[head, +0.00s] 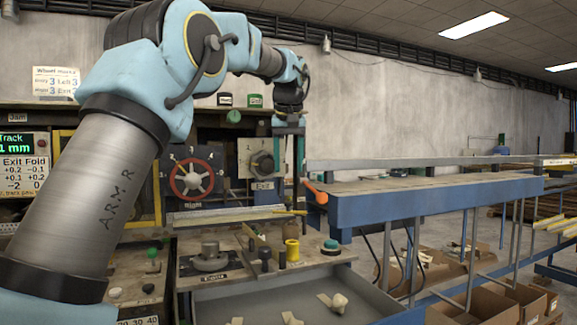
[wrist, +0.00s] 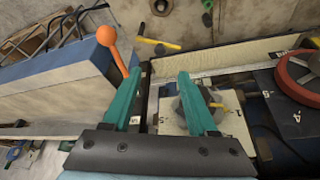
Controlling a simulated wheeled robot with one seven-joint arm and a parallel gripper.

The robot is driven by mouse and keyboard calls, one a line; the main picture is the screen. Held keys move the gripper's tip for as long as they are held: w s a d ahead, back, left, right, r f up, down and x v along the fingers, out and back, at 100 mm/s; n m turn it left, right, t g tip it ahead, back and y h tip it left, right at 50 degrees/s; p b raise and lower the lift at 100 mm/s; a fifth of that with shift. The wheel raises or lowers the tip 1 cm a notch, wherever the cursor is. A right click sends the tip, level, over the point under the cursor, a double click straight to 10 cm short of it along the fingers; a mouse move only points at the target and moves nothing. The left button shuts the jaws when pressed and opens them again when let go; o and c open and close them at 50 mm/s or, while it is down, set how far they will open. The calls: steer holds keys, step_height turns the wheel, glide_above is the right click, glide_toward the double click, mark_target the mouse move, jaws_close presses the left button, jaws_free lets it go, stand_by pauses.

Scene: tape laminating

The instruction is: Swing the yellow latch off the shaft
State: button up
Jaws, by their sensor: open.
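My gripper (head: 288,172) points down in front of the panel, its teal fingers spread with nothing held between them. It also shows open in the wrist view (wrist: 158,80). A yellow bar-shaped piece (head: 290,212) lies below the fingertips. In the wrist view this yellow bar (wrist: 158,43) is beyond the fingertips, apart from them. A grey knob (head: 262,163) on a pale plate is left of the fingers. In the wrist view the knob (wrist: 190,108), with a small yellow tip (wrist: 216,105), is partly hidden by the right finger. I cannot tell which yellow part is the latch, and no shaft is clear.
An orange ball-ended lever (head: 316,195) stands close right of the gripper at the blue table (head: 430,190); it is near the left finger in the wrist view (wrist: 106,36). A red handwheel (head: 192,180) is to the left. Yellow and green-topped posts stand on the lower bench.

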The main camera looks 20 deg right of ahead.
steer(key=shift+s+d+f+t, duration=0.1)
steer(key=shift+s+f+t, duration=0.1)
steer(key=shift+s+t, duration=0.15)
steer(key=c, duration=0.3)
steer(key=s+b, duration=0.1)
steer(key=s+a+f+t+b, duration=0.1)
steer(key=s+a+t+h+b, duration=0.1)
steer(key=shift+s+a+f+m+t, duration=0.2)
steer(key=shift+s+f+m+t, duration=0.05)
steer(key=shift+s+m, duration=0.1)
steer(key=c, duration=0.4)
steer(key=s+a+f, duration=0.1)
steer(key=s+a+f+h+b, duration=0.1)
steer(key=a+f, duration=0.1)
steer(key=s+a+f+m+h, duration=0.1)
steer(key=shift+a+f+t+b, duration=0.3)
steer(key=shift+f+t, duration=0.1)
jaws_close()
steer(key=p+x, duration=0.1)
steer(key=x, duration=0.2)
steer(key=p+x, duration=0.2)
steer(key=x, duration=0.2)
steer(key=r+p+x, duration=0.1)
steer(key=x, duration=0.2)
steer(key=shift+w+d+f, duration=0.2)
steer(key=shift+w+d, duration=0.2)
steer(key=shift+w, duration=0.2)
steer(key=shift+w+d+p, duration=0.8)
steer(key=shift+w+d, duration=0.05)
steer(key=shift+w, duration=0.25)
